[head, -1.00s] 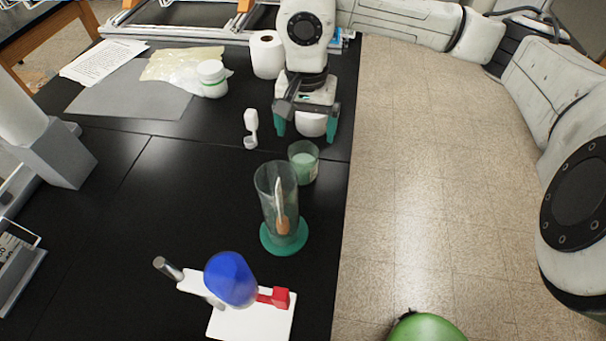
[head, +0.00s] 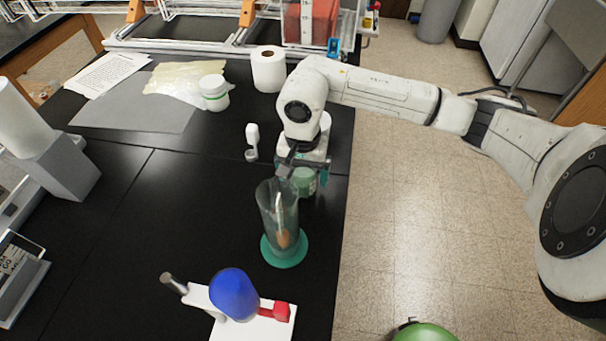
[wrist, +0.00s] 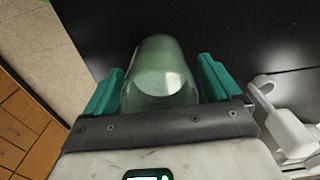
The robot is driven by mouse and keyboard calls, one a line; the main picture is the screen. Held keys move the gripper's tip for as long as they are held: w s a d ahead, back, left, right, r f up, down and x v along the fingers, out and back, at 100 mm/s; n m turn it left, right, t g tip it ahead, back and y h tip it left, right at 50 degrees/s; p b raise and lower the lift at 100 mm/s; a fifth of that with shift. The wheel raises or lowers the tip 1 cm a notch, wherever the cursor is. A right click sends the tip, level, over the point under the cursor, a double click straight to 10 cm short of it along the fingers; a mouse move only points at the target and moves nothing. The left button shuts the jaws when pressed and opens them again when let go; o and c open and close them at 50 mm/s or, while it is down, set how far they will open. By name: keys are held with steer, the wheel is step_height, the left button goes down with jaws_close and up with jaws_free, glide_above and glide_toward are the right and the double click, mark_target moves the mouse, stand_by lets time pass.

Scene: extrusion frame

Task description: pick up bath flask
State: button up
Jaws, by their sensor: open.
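A short green-tinted glass vessel with pale contents, likely the bath flask (head: 305,187), stands on the black bench behind the tall glass cylinder. My gripper (head: 304,172) is low over it and partly hides it in the head view. In the wrist view the vessel (wrist: 160,85) lies between the two teal fingers of my open gripper (wrist: 161,66). Gaps are hard to judge there; the fingers are not closed on it.
The tall glass cylinder (head: 279,208) on a teal base stands just in front. A small white holder (head: 252,140) is left of my gripper. A blue rounded object (head: 234,295) on a white stand is nearer. A paper roll (head: 268,70) stands behind. The bench's right edge is close.

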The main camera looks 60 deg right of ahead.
steer(key=shift+f, duration=0.8)
steer(key=c, duration=1.1)
steer(key=shift+r, duration=0.1)
